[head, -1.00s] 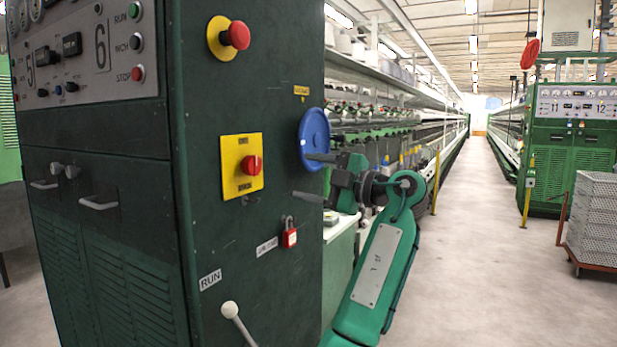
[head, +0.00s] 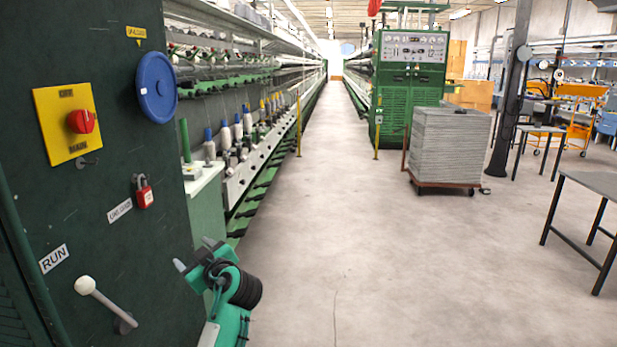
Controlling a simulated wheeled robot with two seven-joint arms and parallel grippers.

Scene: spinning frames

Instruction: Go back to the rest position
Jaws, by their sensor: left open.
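My left gripper (head: 195,254) is at the bottom of the head view, to the left of the middle. Its two grey fingertips stand apart with nothing between them. Its green arm comes up from the bottom edge. The gripper is in front of the lower right edge of the dark green machine cabinet (head: 95,240). In the picture it is below the blue handwheel (head: 157,88) and clear of it. My right gripper is not in view.
The cabinet carries a red switch on a yellow plate (head: 67,122), a red padlock (head: 144,193) and a lever with a white knob (head: 86,286). A stack of grey crates (head: 450,147) stands on a trolley. A table (head: 590,190) is at the right. The aisle floor is clear.

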